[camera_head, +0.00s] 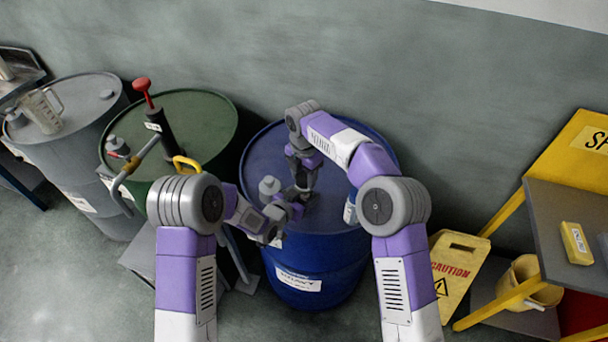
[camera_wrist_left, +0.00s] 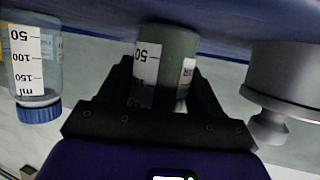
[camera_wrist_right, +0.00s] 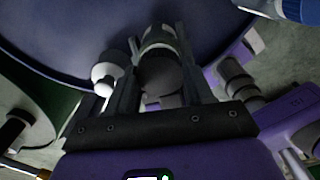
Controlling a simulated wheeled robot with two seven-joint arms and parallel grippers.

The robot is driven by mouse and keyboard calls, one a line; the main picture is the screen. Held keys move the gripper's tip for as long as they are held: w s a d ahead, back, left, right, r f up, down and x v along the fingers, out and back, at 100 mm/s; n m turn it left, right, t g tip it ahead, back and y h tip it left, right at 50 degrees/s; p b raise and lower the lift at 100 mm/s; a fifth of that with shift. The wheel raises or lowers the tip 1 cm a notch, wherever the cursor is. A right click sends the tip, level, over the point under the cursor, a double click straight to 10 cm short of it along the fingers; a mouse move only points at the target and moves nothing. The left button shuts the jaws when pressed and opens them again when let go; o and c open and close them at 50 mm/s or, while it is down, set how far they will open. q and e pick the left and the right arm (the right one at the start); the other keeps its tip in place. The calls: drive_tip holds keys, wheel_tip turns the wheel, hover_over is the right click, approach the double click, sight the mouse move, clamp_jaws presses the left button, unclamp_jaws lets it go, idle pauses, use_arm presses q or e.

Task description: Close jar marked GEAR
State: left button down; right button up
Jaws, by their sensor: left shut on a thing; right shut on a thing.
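A small jar (camera_wrist_left: 178,62) with a greenish body, a white scale and a label stands on the blue drum (camera_head: 262,155); I cannot read its name. My left gripper (camera_wrist_left: 160,85) is shut around the jar's body from the side; in the head view the left gripper (camera_head: 292,207) is low over the drum top. My right gripper (camera_wrist_right: 160,85) points down from above and is shut on a dark round cap (camera_wrist_right: 165,78) at the jar; it also shows in the head view (camera_head: 303,187). I cannot tell whether the cap is seated on the jar.
A second jar with a blue cap (camera_wrist_left: 37,80) stands to the right on the drum (camera_head: 350,208). A grey fitting (camera_head: 269,187) sits left of the grippers. A green drum (camera_head: 210,115) with a red-handled pump (camera_head: 143,88) is to the left. A caution sign (camera_head: 455,275) stands at right.

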drive_tip(key=m, duration=1.2)
drive_tip(key=shift+m, duration=0.3)
drive_tip(key=m, duration=1.1)
drive_tip(key=shift+m, duration=0.4)
drive_tip(key=m, duration=0.9)
drive_tip(key=shift+f+m, duration=0.1)
drive_tip(key=shift+m, duration=0.2)
drive_tip(key=o, duration=1.1)
drive_tip(key=shift+o, duration=0.2)
drive_tip(key=shift+r, duration=2.3)
